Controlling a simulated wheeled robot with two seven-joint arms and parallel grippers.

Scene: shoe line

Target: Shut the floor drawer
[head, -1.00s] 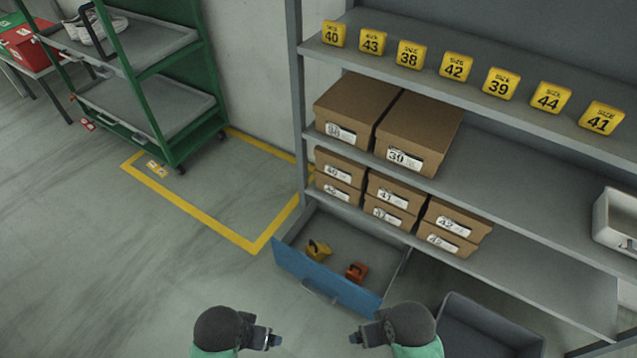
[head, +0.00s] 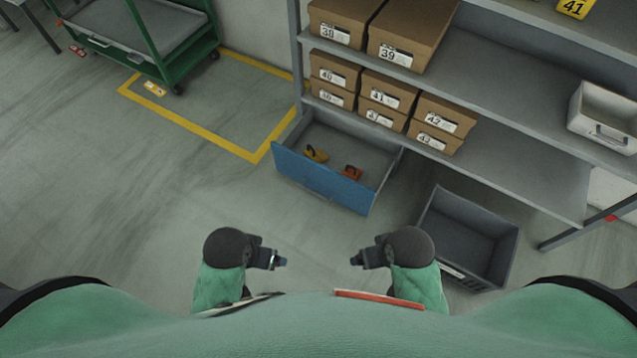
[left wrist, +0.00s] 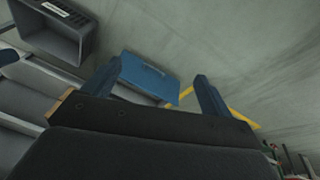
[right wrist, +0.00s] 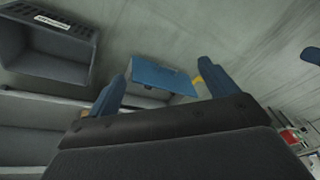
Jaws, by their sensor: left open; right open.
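The floor drawer (head: 322,184) has a blue front with a handle and stands pulled out below the shelf rack. Inside it lie a yellow object (head: 316,153) and an orange-red object (head: 352,173). The blue front also shows in the left wrist view (left wrist: 150,76) and the right wrist view (right wrist: 162,77), between the fingers. My left gripper (head: 281,260) and my right gripper (head: 356,260) are open and empty. In the head view both are below the drawer front, apart from it.
A dark open bin (head: 468,238) stands on the floor right of the drawer. The rack (head: 500,130) holds brown shoe boxes (head: 384,97) and a white bin (head: 604,118). A green cart (head: 150,62) stands at upper left by yellow floor tape (head: 190,124). Floor before the drawer is clear.

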